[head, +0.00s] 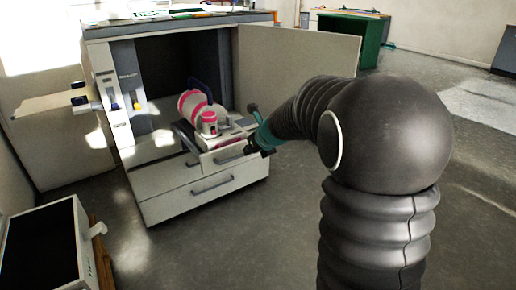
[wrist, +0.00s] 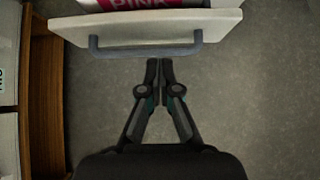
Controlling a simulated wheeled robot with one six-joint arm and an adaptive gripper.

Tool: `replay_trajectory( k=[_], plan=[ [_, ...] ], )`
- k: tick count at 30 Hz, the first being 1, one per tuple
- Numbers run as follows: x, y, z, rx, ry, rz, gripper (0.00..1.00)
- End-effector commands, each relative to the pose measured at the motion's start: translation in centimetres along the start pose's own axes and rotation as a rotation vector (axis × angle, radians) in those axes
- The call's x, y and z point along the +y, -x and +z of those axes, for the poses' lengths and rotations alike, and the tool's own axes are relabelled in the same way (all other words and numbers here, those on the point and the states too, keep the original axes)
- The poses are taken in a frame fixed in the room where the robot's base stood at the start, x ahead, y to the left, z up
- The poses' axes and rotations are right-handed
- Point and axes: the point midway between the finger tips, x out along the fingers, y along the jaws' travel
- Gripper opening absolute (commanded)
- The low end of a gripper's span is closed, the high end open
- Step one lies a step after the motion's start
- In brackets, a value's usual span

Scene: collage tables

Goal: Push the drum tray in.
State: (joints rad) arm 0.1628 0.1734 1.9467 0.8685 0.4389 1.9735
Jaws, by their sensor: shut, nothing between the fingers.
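The drum tray (head: 222,159) stands out from the open bay of the white machine, its pale front panel facing me. A grey bar handle (wrist: 145,48) runs across that front panel (wrist: 225,24). A pink-and-white drum (head: 190,104) lies on the tray; only its lower edge, with part of a "PINK" label, shows in the wrist view. My gripper (wrist: 159,62) is shut and empty, its fingertips pointing at the handle's right half. In the head view my gripper (head: 254,147) is at the right end of the tray front; whether it touches cannot be told.
The machine's door (head: 300,68) is swung open to the right, behind my arm. A closed lower drawer (head: 170,192) with a handle is below the tray. An open box (head: 45,245) stands front left. Floor at right is clear; a green cabinet (head: 345,38) stands farther back.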

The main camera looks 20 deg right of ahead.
Motion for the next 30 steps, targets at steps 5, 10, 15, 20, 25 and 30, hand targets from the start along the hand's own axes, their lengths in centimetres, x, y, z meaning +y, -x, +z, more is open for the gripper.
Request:
replay_trajectory(
  k=[5, 10, 15, 20, 25, 30],
  plan=[
    [0.1, -2.2, 1.5, 0.001, 0.003, 0.002, 0.0],
    [0.1, -3.2, 2.5, 0.001, 0.002, 0.001, 0.0],
    [0.1, -3.5, 2.9, 0.0, 0.002, 0.001, 0.0],
    [0.1, -3.5, 2.8, 0.0, 0.001, 0.0, 0.0],
    [-0.5, -3.4, 2.8, 0.001, -0.002, -0.002, 0.0],
    [-0.8, -3.7, 3.2, 0.002, -0.009, -0.008, 0.0]
  ],
)
